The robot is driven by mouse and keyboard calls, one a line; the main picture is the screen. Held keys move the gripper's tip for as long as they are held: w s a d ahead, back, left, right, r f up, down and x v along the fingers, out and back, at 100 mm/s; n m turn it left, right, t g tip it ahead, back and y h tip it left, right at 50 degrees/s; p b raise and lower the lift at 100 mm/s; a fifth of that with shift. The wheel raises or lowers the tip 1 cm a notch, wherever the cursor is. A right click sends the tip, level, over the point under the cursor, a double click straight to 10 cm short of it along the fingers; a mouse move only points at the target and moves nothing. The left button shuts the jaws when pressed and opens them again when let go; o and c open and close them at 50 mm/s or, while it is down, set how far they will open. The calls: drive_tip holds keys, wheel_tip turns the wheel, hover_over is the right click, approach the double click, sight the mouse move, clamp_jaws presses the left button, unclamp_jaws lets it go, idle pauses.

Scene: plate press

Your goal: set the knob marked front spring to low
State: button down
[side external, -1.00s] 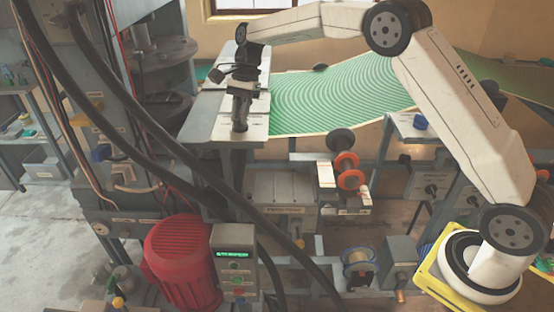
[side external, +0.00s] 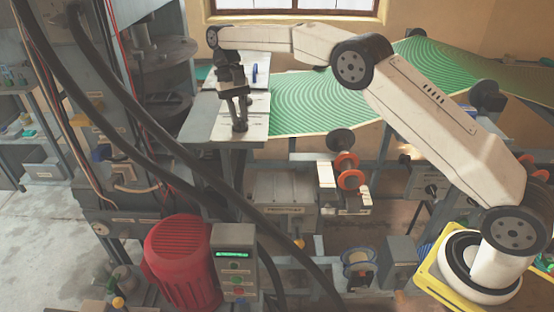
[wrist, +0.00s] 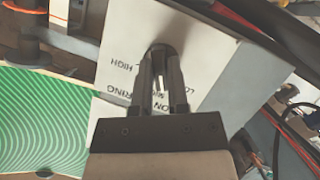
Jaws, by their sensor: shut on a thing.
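The knob (wrist: 161,50) is a dark round piece on a pale panel (wrist: 205,60) in the wrist view. HIGH is printed to its left and a partly hidden word starting LO to its right. A larger label, partly covered by my fingers, shows letters ending in RING. My gripper (wrist: 161,72) is shut on the knob, with its fingers on either side. In the side view my gripper (side external: 238,126) reaches down to the near pale panel (side external: 256,126). The knob's pointer direction cannot be told.
A blue upright piece (side external: 254,73) stands on the panel behind. The green striped sheet (side external: 330,98) runs to the right of the panels. Thick black hoses (side external: 150,145) cross in front at the left. A red motor (side external: 183,262) stands below.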

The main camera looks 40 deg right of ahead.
drive_tip(key=n+h, duration=0.1)
drive_tip(key=n, duration=0.2)
drive_tip(key=n+h, duration=0.1)
drive_tip(key=n, duration=0.2)
drive_tip(key=shift+a+r+h, duration=0.1)
drive_tip(key=shift+r+h, duration=0.05)
drive_tip(key=shift+h, duration=0.15)
idle(0.3)
drive_tip(key=c, duration=0.6)
unclamp_jaws()
drive_tip(key=shift+r, duration=1.55)
drive_tip(key=shift+s+d+r, duration=0.2)
drive_tip(key=shift+s+r, duration=1.45)
drive_tip(key=shift+s, duration=0.65)
drive_tip(key=shift+s+d+r, duration=0.25)
drive_tip(key=shift+s+r, duration=1.35)
drive_tip(key=shift+s, duration=0.75)
drive_tip(key=shift+s+d+r, duration=0.2)
drive_tip(key=shift+s+r, duration=1.45)
drive_tip(key=shift+s, duration=0.65)
